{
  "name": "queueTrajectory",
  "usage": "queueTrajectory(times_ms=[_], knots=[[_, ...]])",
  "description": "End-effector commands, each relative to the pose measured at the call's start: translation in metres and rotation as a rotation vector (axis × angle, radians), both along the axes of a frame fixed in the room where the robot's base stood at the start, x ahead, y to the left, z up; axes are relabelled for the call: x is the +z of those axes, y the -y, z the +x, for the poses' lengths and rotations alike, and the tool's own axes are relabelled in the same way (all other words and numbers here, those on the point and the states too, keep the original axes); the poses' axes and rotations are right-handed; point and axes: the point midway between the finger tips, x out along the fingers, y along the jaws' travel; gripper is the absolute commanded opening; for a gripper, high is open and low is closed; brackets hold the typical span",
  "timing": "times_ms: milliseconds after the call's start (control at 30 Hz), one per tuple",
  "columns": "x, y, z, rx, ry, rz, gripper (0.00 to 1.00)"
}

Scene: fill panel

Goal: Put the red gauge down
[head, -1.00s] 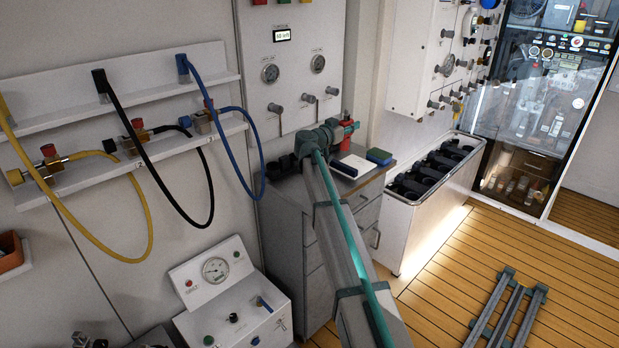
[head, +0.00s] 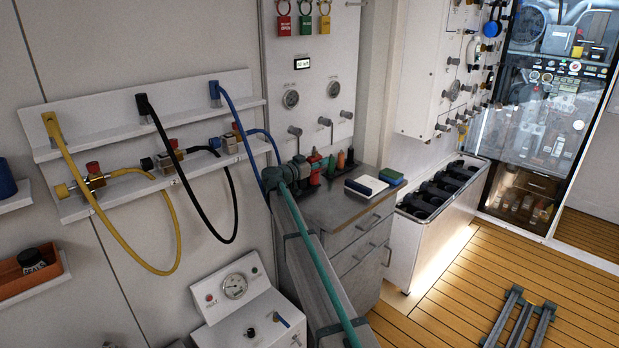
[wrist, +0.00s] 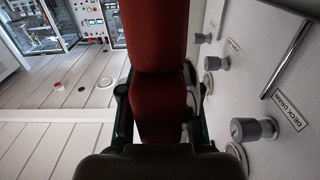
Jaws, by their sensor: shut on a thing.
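The red gauge (wrist: 158,38) fills the upper middle of the wrist view as a large dark red body. My gripper (wrist: 158,95) is shut on it, with a dark finger on each side. The gauge's face cannot be seen from here. In the head view my gripper (head: 290,172) is at the left end of the grey cabinet top (head: 325,208), in front of the wall panel. A small red part of the gauge (head: 315,162) shows just right of it. My arm hides the cabinet's left side, and I cannot tell whether the gauge touches the top.
A white-and-blue book (head: 366,186) and a green block (head: 392,176) lie on the cabinet top, with small bottles (head: 341,159) behind. The front middle of the top is clear. Panel knobs (head: 325,122) jut out above. Hoses (head: 228,195) hang at left.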

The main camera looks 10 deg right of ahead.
Motion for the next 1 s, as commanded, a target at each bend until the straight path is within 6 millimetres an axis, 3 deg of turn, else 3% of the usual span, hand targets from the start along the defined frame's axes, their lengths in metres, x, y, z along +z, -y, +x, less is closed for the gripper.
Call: queueTrajectory(times_ms=[200,533,733,1000], knots=[[-0.030,-0.023,0.009,-0.001,-0.002,-0.002,0.00],[-0.049,-0.038,0.015,0.001,-0.002,-0.002,0.00],[-0.074,-0.036,0.013,0.000,-0.002,-0.001,0.00],[-0.078,-0.036,0.013,0.000,0.001,-0.001,0.00]])
